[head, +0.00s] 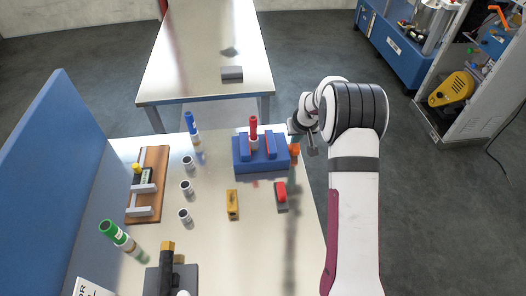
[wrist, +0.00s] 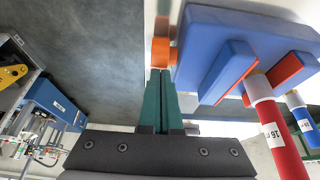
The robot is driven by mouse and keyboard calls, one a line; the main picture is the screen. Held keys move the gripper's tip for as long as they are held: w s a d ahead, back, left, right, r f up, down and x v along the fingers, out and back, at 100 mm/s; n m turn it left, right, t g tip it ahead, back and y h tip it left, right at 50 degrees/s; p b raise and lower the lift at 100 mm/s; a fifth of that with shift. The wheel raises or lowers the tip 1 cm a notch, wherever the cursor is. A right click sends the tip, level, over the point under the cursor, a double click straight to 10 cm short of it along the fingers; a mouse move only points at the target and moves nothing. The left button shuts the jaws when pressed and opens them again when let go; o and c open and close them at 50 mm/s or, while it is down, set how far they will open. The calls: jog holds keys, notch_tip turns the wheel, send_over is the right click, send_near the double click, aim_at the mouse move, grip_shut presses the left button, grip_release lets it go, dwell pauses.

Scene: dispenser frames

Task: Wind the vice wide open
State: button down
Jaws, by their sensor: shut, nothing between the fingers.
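The blue vice (head: 262,165) stands on the table's right side; it also fills the upper right of the wrist view (wrist: 225,30). Its two jaws have orange-red pads. A red tube (head: 253,124) with a white collar stands upright between them; it also shows in the wrist view (wrist: 280,142). An orange handle (head: 294,151) sticks out of the vice's right end. In the wrist view the handle (wrist: 160,52) is just beyond my fingertips. My gripper (head: 313,150) is shut and empty, right beside the handle. I cannot tell whether it touches it.
A red and grey block (head: 281,196) and a yellow block (head: 232,204) lie in front of the vice. A blue tube (head: 192,126) and small grey cups (head: 187,162) stand to its left. My arm occupies the right side, past the table edge.

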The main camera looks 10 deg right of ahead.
jog(key=shift+s+d+f, duration=0.15)
jog(key=shift+s+f, duration=0.4)
jog(key=shift+s, duration=0.15)
jog(key=shift+w+r, duration=0.15)
jog(key=shift+r, duration=0.65)
jog(key=shift+w, duration=0.1)
jog(key=shift+w+r, duration=0.1)
jog(key=shift+w, duration=0.1)
jog(key=shift+f, duration=0.35)
jog(key=shift+w+f, duration=0.1)
jog(key=shift+w, duration=0.1)
dwell(0.3)
